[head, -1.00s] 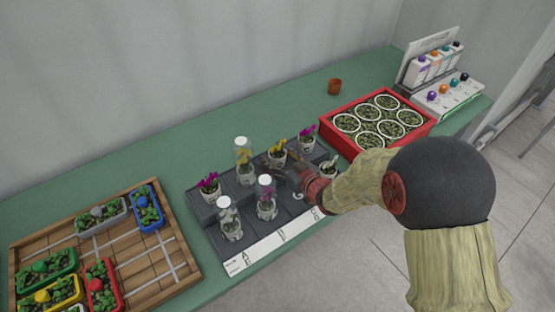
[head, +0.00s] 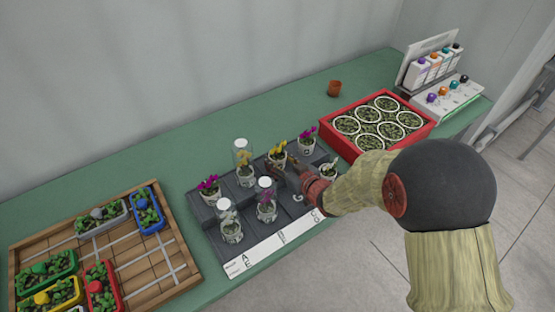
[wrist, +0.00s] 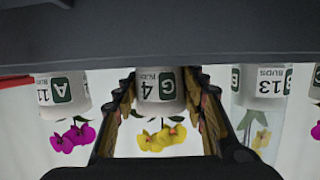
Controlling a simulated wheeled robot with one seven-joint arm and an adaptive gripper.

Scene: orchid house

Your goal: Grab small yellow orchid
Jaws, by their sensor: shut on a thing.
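The small yellow orchid (head: 278,151) sits in a white pot on the dark stepped rack (head: 208,207), in its back row. The wrist view is upside down and shows its pot (wrist: 160,93), labelled G with 4 buds, and its yellow flowers (wrist: 161,136). My gripper (head: 283,168) reaches in from the front right. In the wrist view its two fingers (wrist: 159,80) stand on either side of the pot, shut on it. The pot's base is hidden behind the dark edge in the wrist view.
A covered yellow orchid (head: 243,160), labelled G 13, stands close to the left. A magenta orchid (head: 307,139) stands close to the right. More covered plants (head: 266,203) stand in front. A red tray (head: 427,132) lies right, a wooden tray (head: 150,260) left.

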